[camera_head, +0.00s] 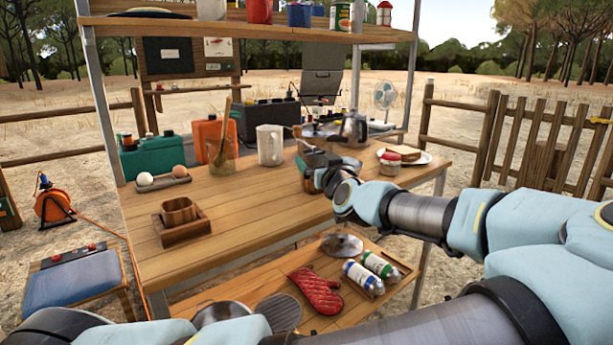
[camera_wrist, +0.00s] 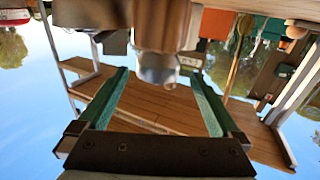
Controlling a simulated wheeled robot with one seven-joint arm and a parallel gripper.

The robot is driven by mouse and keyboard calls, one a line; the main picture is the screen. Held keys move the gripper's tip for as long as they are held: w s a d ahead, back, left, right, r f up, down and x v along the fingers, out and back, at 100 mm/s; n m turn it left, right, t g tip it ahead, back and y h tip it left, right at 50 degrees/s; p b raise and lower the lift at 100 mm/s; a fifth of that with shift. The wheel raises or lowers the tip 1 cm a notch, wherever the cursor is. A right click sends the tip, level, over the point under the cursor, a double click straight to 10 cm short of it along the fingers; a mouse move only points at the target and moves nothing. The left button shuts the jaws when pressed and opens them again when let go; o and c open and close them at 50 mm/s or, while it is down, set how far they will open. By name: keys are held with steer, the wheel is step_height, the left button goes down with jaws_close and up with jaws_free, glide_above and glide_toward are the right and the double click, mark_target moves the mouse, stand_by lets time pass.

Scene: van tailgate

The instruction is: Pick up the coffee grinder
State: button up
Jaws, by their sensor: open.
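The coffee grinder appears to be the dark item with a wooden handle (camera_head: 309,158) near the right front part of the table, partly hidden by my gripper (camera_head: 328,176). In the wrist view a blurred grey-beige body with a shiny rounded end (camera_wrist: 160,68) is close ahead, probably the grinder. My gripper's two green fingers (camera_wrist: 158,76) are apart, with this body in line with the space between them. The frames do not clearly show whether the fingers reach around it. Nothing is gripped.
The wooden table (camera_head: 250,208) also holds a white mug (camera_head: 270,145), a utensil jar (camera_head: 222,157), a metal kettle (camera_head: 355,128), a red-lidded jar (camera_head: 389,163) and a plate with bread (camera_head: 420,158). A wooden box (camera_head: 180,211) stands at front left. The front middle is clear.

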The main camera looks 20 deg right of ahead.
mark_target(314, 154)
steer(key=w, duration=0.5)
steer(key=w+d+p, duration=0.1)
steer(key=w, duration=0.1)
steer(key=shift+w+d, duration=0.1)
steer(key=shift+w, duration=0.15)
jaws_close()
stand_by(0.6)
